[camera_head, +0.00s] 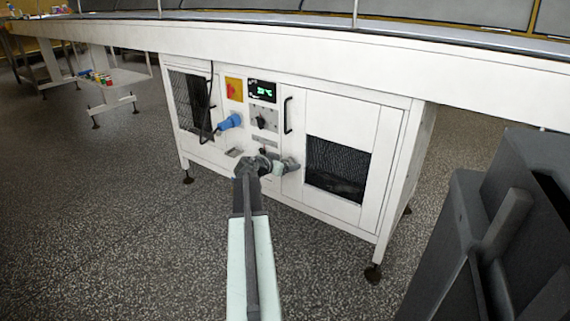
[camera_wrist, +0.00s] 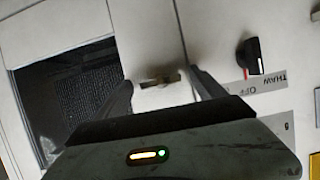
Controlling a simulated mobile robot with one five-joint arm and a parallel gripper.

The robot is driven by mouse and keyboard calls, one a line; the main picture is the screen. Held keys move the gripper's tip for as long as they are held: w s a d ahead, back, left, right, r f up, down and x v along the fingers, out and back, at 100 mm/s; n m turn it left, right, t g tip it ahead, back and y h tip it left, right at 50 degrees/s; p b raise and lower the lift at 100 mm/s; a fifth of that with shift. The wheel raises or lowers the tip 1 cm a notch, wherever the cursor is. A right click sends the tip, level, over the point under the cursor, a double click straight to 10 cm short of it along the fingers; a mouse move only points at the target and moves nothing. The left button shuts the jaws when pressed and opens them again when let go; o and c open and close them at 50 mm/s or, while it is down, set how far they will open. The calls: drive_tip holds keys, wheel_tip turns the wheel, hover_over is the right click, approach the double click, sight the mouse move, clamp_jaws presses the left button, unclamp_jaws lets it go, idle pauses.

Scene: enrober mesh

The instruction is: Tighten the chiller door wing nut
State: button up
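The white chiller door (camera_head: 350,122) is shut in the cabinet front, with a black upright handle (camera_head: 288,115) near its left edge. My gripper (camera_head: 288,165) is at the door's lower left edge in the head view. In the wrist view, my gripper (camera_wrist: 160,88) is open, its two dark fingers apart on either side of a pale block (camera_wrist: 160,97). A small brownish piece, apparently the wing nut (camera_wrist: 160,78), shows at the block's top between the fingers. I see no clear finger contact with it. The wing nut cannot be made out in the head view.
A dark knob (camera_wrist: 250,56) with a THAW/OFF label is right of the fingers in the wrist view. The cabinet has a green display (camera_head: 262,91), a red-yellow switch (camera_head: 234,89) and a blue plug (camera_head: 230,122). The conveyor frame (camera_head: 300,50) overhangs; floor (camera_head: 110,200) at left is clear.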

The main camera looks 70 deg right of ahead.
drive_tip(key=p+v, duration=0.3)
drive_tip(key=v, duration=0.4)
drive_tip(key=shift+a, duration=0.35)
drive_tip(key=shift+w+r, duration=0.1)
